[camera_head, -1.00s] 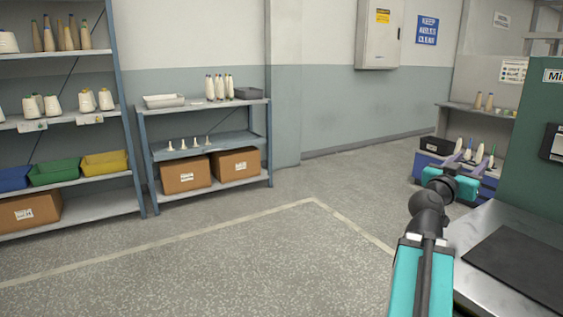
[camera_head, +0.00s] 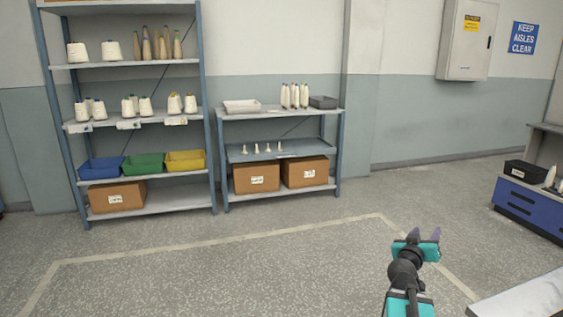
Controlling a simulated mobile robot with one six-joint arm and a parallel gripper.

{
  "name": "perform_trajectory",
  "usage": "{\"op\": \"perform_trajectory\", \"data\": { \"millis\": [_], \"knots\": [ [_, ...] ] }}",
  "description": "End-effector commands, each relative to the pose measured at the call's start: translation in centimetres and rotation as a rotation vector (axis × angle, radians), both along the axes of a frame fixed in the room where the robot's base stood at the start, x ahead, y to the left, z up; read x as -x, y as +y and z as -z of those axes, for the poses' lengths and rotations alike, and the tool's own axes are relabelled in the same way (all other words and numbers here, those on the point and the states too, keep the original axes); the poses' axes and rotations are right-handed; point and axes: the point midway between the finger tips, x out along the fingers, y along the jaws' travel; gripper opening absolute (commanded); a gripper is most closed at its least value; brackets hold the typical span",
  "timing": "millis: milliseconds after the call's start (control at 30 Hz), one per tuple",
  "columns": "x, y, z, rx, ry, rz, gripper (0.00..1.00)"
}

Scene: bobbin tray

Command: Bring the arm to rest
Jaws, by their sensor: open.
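My gripper (camera_head: 426,234) is at the end of my teal and dark grey arm, in the lower right of the head view. The arm's lower part runs out of the bottom of the picture.
A tall blue-framed shelf (camera_head: 152,199) with cones and bins stands at the left. A lower shelf (camera_head: 275,110) with a tray, bobbins and cartons stands beside it. A metal table corner (camera_head: 525,300) is right of my arm. A blue drawer unit (camera_head: 530,207) stands farther right.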

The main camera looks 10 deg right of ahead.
Motion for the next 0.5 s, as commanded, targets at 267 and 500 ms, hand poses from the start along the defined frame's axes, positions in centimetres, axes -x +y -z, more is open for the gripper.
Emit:
{"op": "perform_trajectory", "data": {
  "millis": [267,500],
  "knots": [
    [-5.5,8.6,5.5,0.005,0.106,-0.209,0.45],
    [-8.5,17.0,11.1,-0.016,0.193,-0.410,0.45]
  ]
}}
